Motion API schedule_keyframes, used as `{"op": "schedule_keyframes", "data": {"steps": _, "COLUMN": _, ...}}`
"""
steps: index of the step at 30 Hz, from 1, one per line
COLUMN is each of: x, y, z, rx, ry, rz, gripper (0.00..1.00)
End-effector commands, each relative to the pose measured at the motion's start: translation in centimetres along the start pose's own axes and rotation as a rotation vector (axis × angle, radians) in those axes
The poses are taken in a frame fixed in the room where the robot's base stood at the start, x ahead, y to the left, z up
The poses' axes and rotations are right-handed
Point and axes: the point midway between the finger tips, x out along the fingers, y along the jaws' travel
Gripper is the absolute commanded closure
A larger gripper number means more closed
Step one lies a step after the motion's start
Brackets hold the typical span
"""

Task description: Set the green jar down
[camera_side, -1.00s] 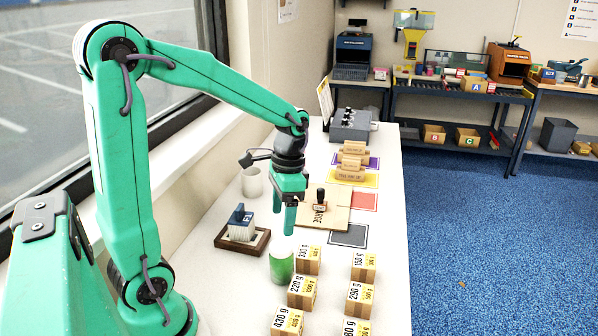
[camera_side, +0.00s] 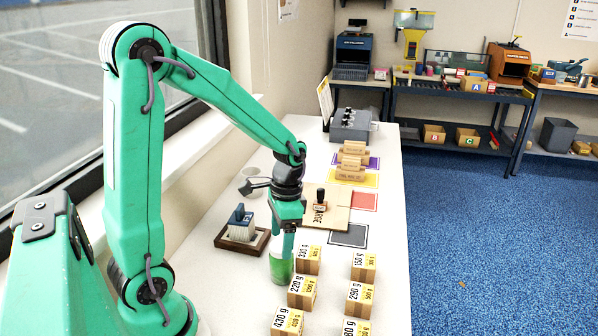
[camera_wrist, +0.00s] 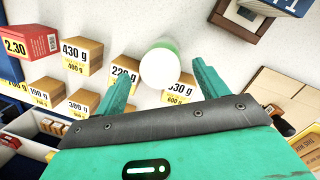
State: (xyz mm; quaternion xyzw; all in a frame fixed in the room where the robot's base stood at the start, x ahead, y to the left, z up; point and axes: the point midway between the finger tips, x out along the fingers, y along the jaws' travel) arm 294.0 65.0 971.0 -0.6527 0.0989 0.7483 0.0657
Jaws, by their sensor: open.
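The green jar (camera_side: 281,267) stands upright on the white table, left of the weight-marked boxes. In the wrist view its round white lid (camera_wrist: 160,69) shows beyond and between my fingertips, with a strip of green at its edge. My gripper (camera_side: 284,250) is open and just above the jar in the side view, one finger overlapping the jar's upper part. In the wrist view my gripper (camera_wrist: 160,82) has its two fingers spread, with a gap to the lid on either side. Whether a finger touches the jar is hidden.
Several labelled boxes (camera_side: 302,292) stand close to the jar's right. A stamp in a dark wooden tray (camera_side: 226,243) is behind left. A white cup (camera_side: 246,184) is farther back. A dark grey square (camera_side: 349,235) lies clear to the right.

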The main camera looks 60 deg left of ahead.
Motion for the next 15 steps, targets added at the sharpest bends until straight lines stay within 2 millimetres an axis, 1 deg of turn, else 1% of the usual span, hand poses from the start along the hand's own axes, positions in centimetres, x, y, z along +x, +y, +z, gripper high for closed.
{"op": "schedule_keyframes", "data": {"steps": 1, "x": 0.6, "y": 0.0, "z": 0.1, "rx": 0.000, "ry": -0.003, "rz": 0.001, "gripper": 0.27}}
{"op": "schedule_keyframes", "data": {"steps": 3, "x": 1.2, "y": 0.0, "z": 0.0, "rx": 0.000, "ry": -0.002, "rz": 0.001, "gripper": 0.27}}
{"op": "schedule_keyframes", "data": {"steps": 6, "x": 1.7, "y": 0.0, "z": 0.0, "rx": 0.000, "ry": -0.001, "rz": 0.001, "gripper": 0.27}}
{"op": "schedule_keyframes", "data": {"steps": 15, "x": 1.7, "y": 0.0, "z": 0.0, "rx": -0.001, "ry": 0.000, "rz": 0.000, "gripper": 0.27}}
